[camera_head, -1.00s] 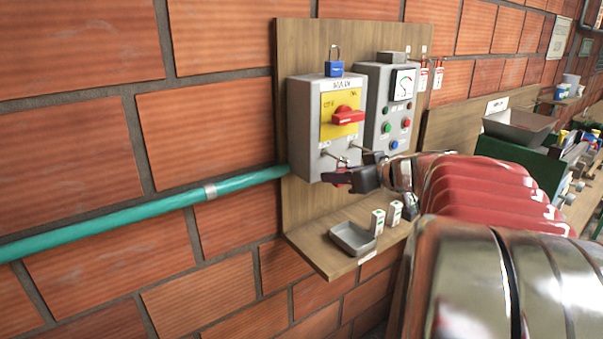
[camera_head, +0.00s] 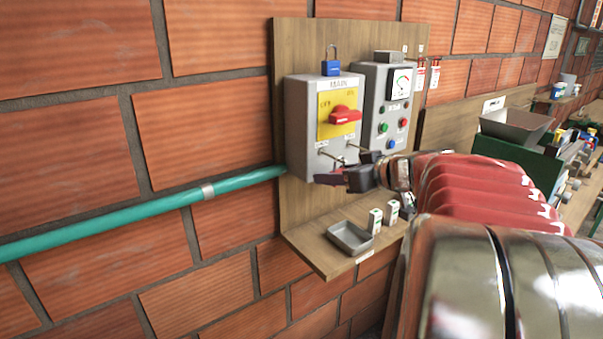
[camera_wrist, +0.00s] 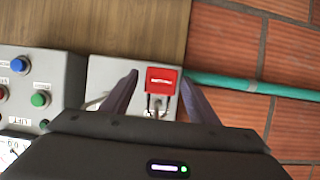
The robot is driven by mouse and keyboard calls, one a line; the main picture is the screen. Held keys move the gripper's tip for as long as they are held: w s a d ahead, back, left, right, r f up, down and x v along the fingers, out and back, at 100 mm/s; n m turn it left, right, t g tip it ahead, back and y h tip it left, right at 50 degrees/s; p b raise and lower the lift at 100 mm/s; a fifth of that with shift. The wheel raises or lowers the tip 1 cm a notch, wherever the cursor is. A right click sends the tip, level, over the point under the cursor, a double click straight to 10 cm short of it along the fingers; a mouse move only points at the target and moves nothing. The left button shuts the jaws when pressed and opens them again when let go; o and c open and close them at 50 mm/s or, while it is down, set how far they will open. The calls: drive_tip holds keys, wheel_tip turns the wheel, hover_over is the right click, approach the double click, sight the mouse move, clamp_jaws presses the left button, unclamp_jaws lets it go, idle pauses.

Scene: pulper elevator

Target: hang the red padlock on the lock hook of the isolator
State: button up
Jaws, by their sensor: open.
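The red padlock (camera_wrist: 162,78) is between my gripper's two fingers in the wrist view. Its shackle points toward the isolator hook (camera_wrist: 157,112) and seems to meet it; I cannot tell whether it is fully looped over. My gripper (camera_wrist: 160,82) is open, with a finger on either side of the padlock. In the head view my gripper (camera_head: 335,174) is at the lower front of the grey isolator box (camera_head: 298,130), and hides most of the padlock. The isolator has a red rotary handle (camera_head: 344,115) on a yellow plate (camera_head: 326,127).
A blue padlock (camera_head: 330,68) stands on top of the isolator. A control box (camera_head: 371,110) with buttons and a gauge is on its right. Below, a shelf holds a grey tray (camera_head: 350,238) and two small white blocks. A teal conduit (camera_head: 120,222) runs left along the brick wall.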

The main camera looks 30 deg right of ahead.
drive_tip(key=v, duration=1.3)
drive_tip(key=shift+s, duration=0.35)
